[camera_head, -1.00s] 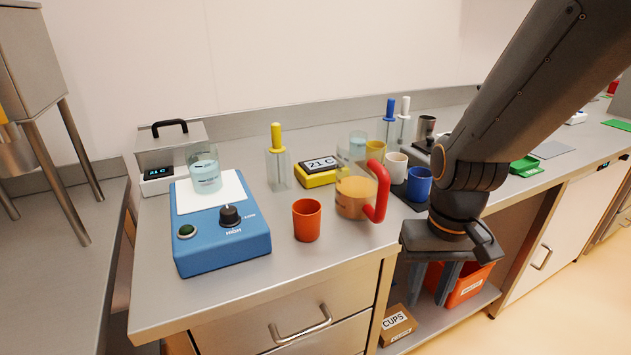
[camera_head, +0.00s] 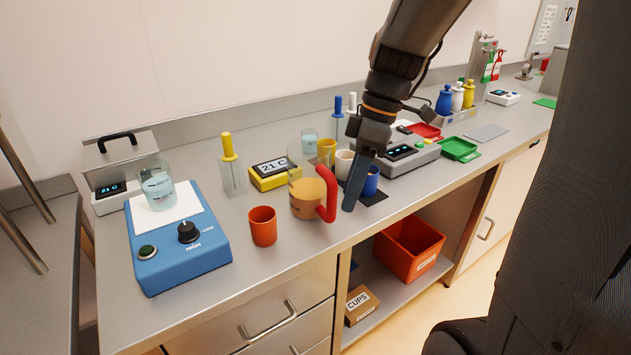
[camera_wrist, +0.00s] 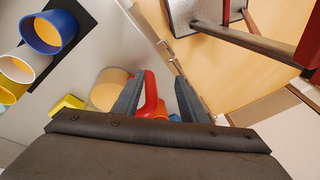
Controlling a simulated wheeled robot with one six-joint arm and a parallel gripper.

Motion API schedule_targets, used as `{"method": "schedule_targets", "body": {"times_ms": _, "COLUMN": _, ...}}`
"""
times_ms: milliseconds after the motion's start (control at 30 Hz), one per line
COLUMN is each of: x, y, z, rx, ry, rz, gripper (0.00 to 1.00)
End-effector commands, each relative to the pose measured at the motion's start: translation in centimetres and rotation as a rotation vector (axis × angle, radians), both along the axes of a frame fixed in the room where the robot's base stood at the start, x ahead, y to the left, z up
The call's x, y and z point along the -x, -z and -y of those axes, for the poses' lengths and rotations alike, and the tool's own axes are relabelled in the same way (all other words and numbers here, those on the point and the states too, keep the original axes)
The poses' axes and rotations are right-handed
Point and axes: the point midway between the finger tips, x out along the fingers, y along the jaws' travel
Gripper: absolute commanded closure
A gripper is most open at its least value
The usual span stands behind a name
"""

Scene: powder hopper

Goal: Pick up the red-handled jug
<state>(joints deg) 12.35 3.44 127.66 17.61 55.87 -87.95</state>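The jug (camera_head: 306,197) stands upright near the front edge of the counter. It is clear, with an amber filling and a red handle (camera_head: 331,193) on its right side. In the wrist view the jug (camera_wrist: 107,90) lies left of my fingers, and its red handle (camera_wrist: 149,97) shows between them, with a gap to the right finger. My gripper (camera_head: 349,205) points down just right of the handle in the head view. My gripper (camera_wrist: 160,98) is open and holds nothing. I cannot tell whether the left finger touches the handle.
An orange cup (camera_head: 263,227) stands left of the jug. A blue cup (camera_head: 371,184), a white cup (camera_head: 344,160) and a yellow cup (camera_head: 326,150) stand close behind the gripper. A blue hotplate (camera_head: 183,244) is at left. The counter's front edge is close to the jug.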

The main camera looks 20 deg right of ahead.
Motion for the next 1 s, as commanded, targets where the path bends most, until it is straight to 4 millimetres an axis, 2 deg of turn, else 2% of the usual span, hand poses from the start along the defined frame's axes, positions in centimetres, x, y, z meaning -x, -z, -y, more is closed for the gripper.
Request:
{"method": "schedule_targets", "body": {"times_ms": 33, "x": -0.4, "y": -1.4, "z": 0.4, "rx": -0.022, "ry": -0.061, "rz": 0.023, "gripper": 0.61}}
{"method": "schedule_targets", "body": {"times_ms": 200, "x": -1.5, "y": -4.5, "z": 0.9, "rx": -0.089, "ry": -0.276, "rz": 0.108, "gripper": 0.61}}
{"method": "schedule_targets", "body": {"times_ms": 400, "x": -2.2, "y": -6.3, "z": 1.2, "rx": -0.129, "ry": -0.414, "rz": 0.171, "gripper": 0.61}}
{"method": "schedule_targets", "body": {"times_ms": 467, "x": -2.3, "y": -6.1, "z": 1.1, "rx": -0.134, "ry": -0.428, "rz": 0.176, "gripper": 0.61}}
{"method": "schedule_targets", "body": {"times_ms": 800, "x": -2.2, "y": -1.7, "z": -0.8, "rx": -0.135, "ry": -0.434, "rz": 0.178, "gripper": 0.61}}
{"method": "schedule_targets", "body": {"times_ms": 1000, "x": -2.2, "y": -0.5, "z": -1.3, "rx": -0.134, "ry": -0.433, "rz": 0.179, "gripper": 0.61}}
